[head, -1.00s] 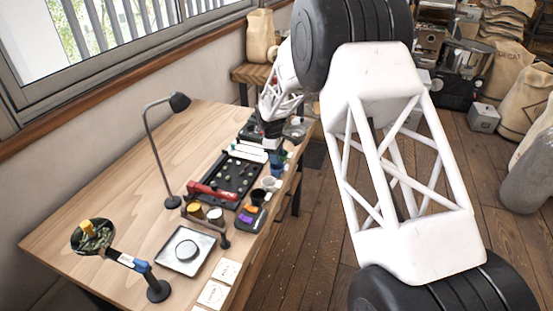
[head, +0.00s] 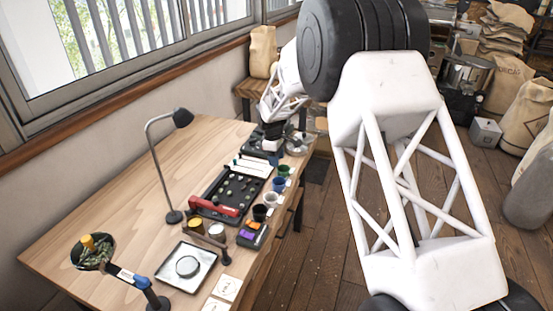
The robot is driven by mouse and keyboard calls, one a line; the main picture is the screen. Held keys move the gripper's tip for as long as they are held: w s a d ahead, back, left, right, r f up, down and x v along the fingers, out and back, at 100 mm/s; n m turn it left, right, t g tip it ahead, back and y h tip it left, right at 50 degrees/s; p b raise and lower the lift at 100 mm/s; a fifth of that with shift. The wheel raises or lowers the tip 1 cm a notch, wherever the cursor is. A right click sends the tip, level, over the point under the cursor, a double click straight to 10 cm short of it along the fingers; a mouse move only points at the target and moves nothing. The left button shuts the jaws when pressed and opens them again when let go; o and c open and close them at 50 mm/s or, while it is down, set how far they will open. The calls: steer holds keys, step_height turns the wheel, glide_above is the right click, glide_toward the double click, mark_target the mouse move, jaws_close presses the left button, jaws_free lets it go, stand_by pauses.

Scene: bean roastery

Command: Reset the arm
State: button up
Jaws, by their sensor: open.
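My arm reaches from the lower right over to the far end of the wooden workbench (head: 110,205). My gripper (head: 272,146) is small in the head view, low over the far end of the bench, near dark items there. Its jaws are open; the fingertips are too small to make out clearly, and I see nothing held between them.
A desk lamp (head: 155,160) stands mid-bench. Sacks (head: 512,82) stand at right. The bench's left part is bare.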

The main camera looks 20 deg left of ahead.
stand_by(0.4)
steer(key=s+d+r+m, duration=0.3)
steer(key=s+d+r, duration=0.2)
steer(key=d+r, duration=0.55)
steer(key=s+d+r+m, duration=0.35)
steer(key=d+r, duration=0.45)
steer(key=d, duration=0.5)
steer(key=s+d+r+m+t+y, duration=0.1)
steer(key=s+d+r+m, duration=0.45)
steer(key=s+d, duration=0.95)
steer(key=s+d+m, duration=0.2)
steer(key=s+d, duration=0.2)
steer(key=s, duration=0.4)
steer(key=s+d+m+t, duration=0.1)
steer(key=s+d, duration=0.3)
steer(key=s, duration=0.5)
steer(key=s+d+m, duration=0.3)
steer(key=s+d, duration=0.1)
steer(key=s, duration=0.5)
steer(key=shift+d+f+t, duration=0.15)
steer(key=shift+d+t, duration=0.1)
steer(key=shift+t, duration=0.05)
steer(key=shift+c, duration=0.4)
steer(key=shift+c, duration=0.7)
